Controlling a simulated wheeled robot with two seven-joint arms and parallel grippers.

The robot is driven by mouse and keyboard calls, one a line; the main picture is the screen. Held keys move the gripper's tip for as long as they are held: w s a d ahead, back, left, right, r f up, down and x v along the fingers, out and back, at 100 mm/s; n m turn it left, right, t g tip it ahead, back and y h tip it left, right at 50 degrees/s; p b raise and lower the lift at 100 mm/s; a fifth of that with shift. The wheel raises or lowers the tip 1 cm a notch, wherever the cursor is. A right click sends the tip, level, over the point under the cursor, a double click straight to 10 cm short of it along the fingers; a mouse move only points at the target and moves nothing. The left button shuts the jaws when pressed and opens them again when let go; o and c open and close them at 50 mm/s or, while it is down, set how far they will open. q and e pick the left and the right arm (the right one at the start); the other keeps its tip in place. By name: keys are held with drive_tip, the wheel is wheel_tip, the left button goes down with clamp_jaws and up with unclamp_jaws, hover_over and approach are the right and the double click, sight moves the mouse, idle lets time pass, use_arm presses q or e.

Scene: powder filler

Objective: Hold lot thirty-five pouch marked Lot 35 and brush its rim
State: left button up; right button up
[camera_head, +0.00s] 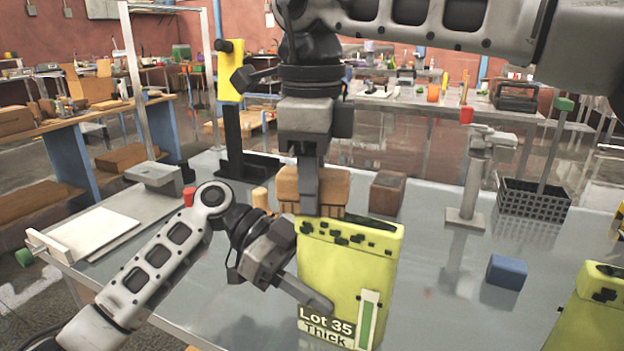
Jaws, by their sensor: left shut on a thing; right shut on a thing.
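The yellow-green pouch (345,262) marked "Lot 35 Thick" stands upright at the front middle of the table. Dark specks lie along its top rim. A pale strip with a green bar is on its front, low at the right. My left gripper (318,304) comes in from the left and is shut on the pouch near its label. My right gripper (311,208) points down from above and is shut on a tan, wooden-looking brush block (333,188). The block is at or just behind the pouch's rim; whether it touches cannot be told. The gripper hides its middle.
A second yellow-green pouch (592,315) with dark specks stands at the lower right. A blue block (507,272), a grey stand (466,215), a black wire basket (533,201) and a brown block (387,194) are on the grey table. A yellow-topped post (231,75) stands back left.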

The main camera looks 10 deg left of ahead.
sight(349, 179)
drive_tip(key=shift+d+f, duration=0.1)
drive_tip(key=shift+s+d, duration=0.2)
drive_tip(key=shift+d, duration=0.3)
drive_tip(key=shift+s+d, duration=0.2)
drive_tip(key=shift+d, duration=0.25)
drive_tip(key=shift+d, duration=0.15)
drive_tip(key=shift+s+d, duration=0.2)
drive_tip(key=shift+d, duration=0.3)
drive_tip(key=shift+s+d, duration=0.15)
drive_tip(key=shift+d, duration=0.3)
drive_tip(key=shift+d, duration=0.15)
drive_tip(key=shift+s+d, duration=0.2)
drive_tip(key=shift+d, duration=0.25)
drive_tip(key=shift+s+d, duration=0.2)
drive_tip(key=shift+d, duration=0.25)
drive_tip(key=shift+d, duration=0.2)
drive_tip(key=shift+s+d, duration=0.35)
drive_tip(key=shift+d, duration=0.55)
drive_tip(key=shift+a, duration=0.1)
